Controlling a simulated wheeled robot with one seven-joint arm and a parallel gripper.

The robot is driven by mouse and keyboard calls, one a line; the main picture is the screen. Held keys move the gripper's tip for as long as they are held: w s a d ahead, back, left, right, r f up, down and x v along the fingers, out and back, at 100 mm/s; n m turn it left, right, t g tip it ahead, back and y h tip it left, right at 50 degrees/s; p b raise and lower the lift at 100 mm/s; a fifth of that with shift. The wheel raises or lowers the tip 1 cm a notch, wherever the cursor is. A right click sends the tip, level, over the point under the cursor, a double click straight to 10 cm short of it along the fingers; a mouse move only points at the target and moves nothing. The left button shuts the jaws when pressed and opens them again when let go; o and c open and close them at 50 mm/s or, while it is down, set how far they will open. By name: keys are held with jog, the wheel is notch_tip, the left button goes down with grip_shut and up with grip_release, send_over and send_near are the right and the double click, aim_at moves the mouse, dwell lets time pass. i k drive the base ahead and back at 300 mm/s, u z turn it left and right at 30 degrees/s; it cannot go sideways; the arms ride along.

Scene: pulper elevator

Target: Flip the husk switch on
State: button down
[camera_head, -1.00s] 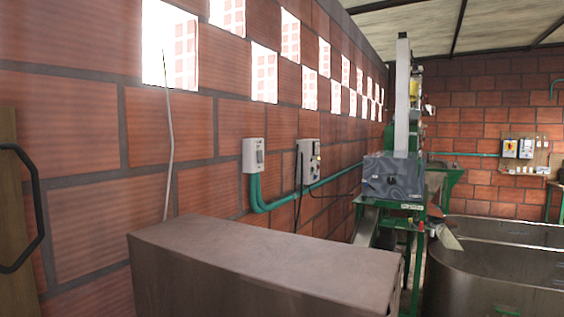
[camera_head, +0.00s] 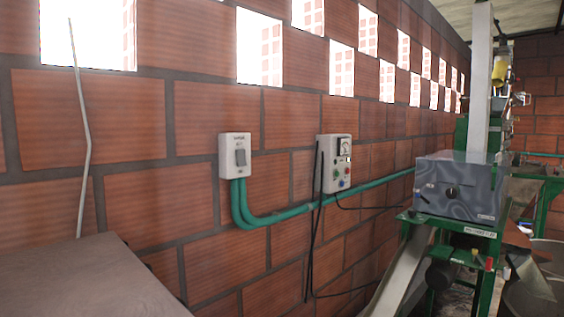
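A light grey switch box (camera_head: 238,156) with a dark grey rocker is fixed to the brick wall, left of the middle of the head view. Small lettering above its rocker is too small to read. To its right a grey control box (camera_head: 336,164) with a dial and several coloured buttons is on the same wall. I cannot tell from the lettering which of them is the husk switch, nor the rocker's position. My gripper is not in view.
A brown-grey block-like surface (camera_head: 75,280) stands at the lower left below the switch box. A green pipe (camera_head: 285,213) runs along the wall. A green-framed machine with a grey box (camera_head: 456,187) and metal chute (camera_head: 400,275) stands at the right.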

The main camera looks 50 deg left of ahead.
aim_at(241, 154)
jog(key=i, duration=1.65)
jog(key=z, duration=3.9)
jog(key=k, duration=1.45)
jog(key=z, duration=1.6)
